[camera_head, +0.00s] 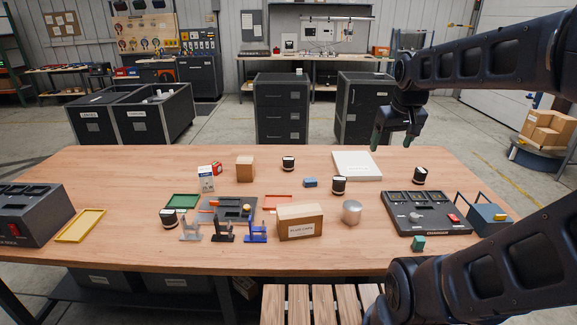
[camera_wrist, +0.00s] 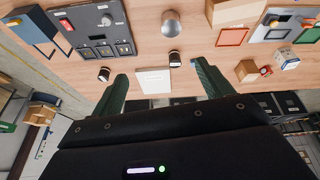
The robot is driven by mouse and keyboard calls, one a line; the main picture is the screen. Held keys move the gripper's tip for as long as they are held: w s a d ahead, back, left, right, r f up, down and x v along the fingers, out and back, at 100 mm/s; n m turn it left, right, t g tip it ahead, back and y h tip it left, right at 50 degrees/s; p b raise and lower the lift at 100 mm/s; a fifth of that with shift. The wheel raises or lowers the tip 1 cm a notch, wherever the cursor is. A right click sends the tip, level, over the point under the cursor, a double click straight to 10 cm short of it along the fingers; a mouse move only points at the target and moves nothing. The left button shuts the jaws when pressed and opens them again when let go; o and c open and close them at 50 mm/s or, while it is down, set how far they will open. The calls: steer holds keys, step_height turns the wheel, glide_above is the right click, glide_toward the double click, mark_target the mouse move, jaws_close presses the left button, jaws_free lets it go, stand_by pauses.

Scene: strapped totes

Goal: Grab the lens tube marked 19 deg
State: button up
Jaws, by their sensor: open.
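Several short black lens tubes with a pale band stand on the wooden table; the 19 deg marking cannot be read on any. One tube (camera_head: 339,185) stands near the middle, in front of the white panel, and another (camera_head: 420,175) stands behind the black tray at right. A third tube (camera_head: 288,163) is farther back and a fourth (camera_head: 169,217) is at front left. My gripper (camera_head: 396,138) is open and empty, raised above the far right part of the table. In the wrist view, two tubes (camera_wrist: 174,58) (camera_wrist: 104,74) show beyond the open fingers.
A white flat panel (camera_head: 357,166) lies at the back. A black tray (camera_head: 425,213) and a blue toolbox (camera_head: 487,219) are at right. A metal cylinder (camera_head: 352,212), a cardboard box (camera_head: 299,222) and small stands (camera_head: 256,229) fill the front middle.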

steer(key=w+a+r+n+g, duration=0.1)
steer(key=w+a+n, duration=0.1)
steer(key=w, duration=0.5)
steer(key=w+a+r+n, duration=0.2)
steer(key=w, duration=0.6)
steer(key=n+g, duration=0.3)
steer(key=n, duration=0.8)
glide_above(288, 158)
steer(key=f, duration=2.7)
steer(key=shift+s+d+f, duration=0.2)
steer(key=shift+s, duration=0.15)
steer(key=shift+w+a+f, duration=0.2)
steer(key=shift+f, duration=0.35)
step_height(288, 158, down, 10)
steer(key=shift+s+d+f, duration=0.1)
steer(key=shift+f, duration=0.15)
steer(key=shift+c, duration=0.5)
steer(key=c, duration=1.2)
